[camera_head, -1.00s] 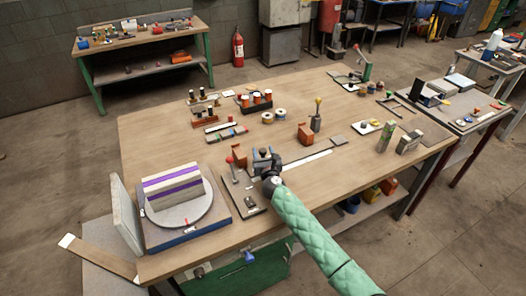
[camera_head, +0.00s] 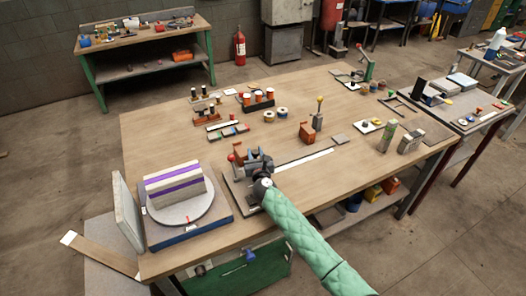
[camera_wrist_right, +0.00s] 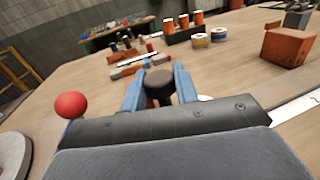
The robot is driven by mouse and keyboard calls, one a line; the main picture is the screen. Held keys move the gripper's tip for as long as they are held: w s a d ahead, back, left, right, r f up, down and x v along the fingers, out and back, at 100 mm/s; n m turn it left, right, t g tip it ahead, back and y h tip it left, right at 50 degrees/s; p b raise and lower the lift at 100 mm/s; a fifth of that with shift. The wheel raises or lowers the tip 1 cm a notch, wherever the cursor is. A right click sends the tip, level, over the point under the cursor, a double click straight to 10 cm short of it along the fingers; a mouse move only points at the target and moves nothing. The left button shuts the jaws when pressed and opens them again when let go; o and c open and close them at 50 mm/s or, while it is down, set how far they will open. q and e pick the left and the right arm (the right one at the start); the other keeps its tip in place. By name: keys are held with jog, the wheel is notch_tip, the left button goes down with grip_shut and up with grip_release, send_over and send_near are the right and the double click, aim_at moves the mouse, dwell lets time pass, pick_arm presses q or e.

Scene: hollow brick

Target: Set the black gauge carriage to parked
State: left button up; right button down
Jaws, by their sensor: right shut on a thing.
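My right gripper (camera_head: 253,160) is at the left end of a rail with a white strip (camera_head: 305,158) on the wooden table. In the right wrist view its blue fingers (camera_wrist_right: 160,88) are shut on a round dark knob (camera_wrist_right: 159,84), which appears to be the handle of the black gauge carriage. The rest of the carriage is hidden behind my gripper. A lever with a red ball (camera_wrist_right: 71,105) stands just left of the gripper; the ball also shows in the head view (camera_head: 230,158). My left gripper is not in view.
An orange-brown block (camera_head: 306,132) stands behind the rail to the right. A turntable (camera_head: 180,212) with a striped block (camera_head: 174,184) sits at the left. Spools (camera_head: 258,98) and small racks stand farther back.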

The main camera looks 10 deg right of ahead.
jog(key=shift+s+a, duration=0.15)
jog(key=shift+a, duration=0.25)
jog(key=c, duration=1.5)
grip_release()
jog(key=shift+f, duration=0.1)
jog(key=o, duration=0.4)
jog(key=shift+a, duration=0.1)
